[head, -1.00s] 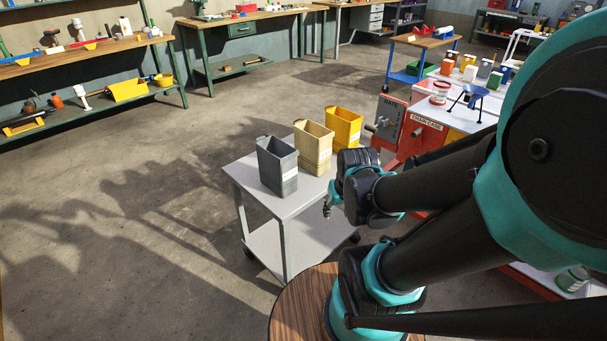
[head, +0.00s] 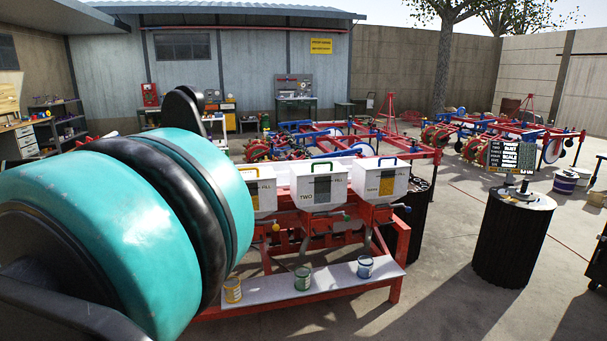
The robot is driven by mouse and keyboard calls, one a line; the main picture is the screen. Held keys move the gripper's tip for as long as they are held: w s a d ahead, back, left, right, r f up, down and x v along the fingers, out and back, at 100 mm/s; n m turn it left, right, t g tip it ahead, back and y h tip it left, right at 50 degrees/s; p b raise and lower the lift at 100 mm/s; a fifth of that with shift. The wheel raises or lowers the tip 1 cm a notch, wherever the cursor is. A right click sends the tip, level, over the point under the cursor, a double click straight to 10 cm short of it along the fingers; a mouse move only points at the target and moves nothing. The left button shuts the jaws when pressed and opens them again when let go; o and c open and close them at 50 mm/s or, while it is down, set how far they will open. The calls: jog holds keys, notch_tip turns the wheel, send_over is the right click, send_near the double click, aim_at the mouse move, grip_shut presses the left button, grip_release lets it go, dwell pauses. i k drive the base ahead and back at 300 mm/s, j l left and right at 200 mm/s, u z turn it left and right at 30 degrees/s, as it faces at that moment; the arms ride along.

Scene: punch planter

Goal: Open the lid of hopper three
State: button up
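Three white hoppers stand in a row on a red frame. The middle hopper (head: 300,188) has a green handle and reads "TWO". The right hopper (head: 364,177) has a blue handle; its number is too small to read. The left hopper (head: 266,198) has a yellow handle and is partly hidden behind my arm, its number not legible. I cannot tell from the labels which end hopper is three. The lids of the middle and right hoppers look closed, handles on top. My gripper is out of view; only a big teal and black arm joint shows at left.
A white ledge (head: 335,278) below the hoppers carries a yellow can (head: 232,290), a green can (head: 302,279) and a blue can (head: 365,267). A black ribbed drum (head: 512,238) stands at right. Red and blue machinery (head: 400,140) is behind. Concrete floor is clear at front right.

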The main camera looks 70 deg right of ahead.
aim_at(384, 162)
jog(key=z, duration=3.1)
jog(key=i, duration=0.45)
jog(key=z, duration=0.05)
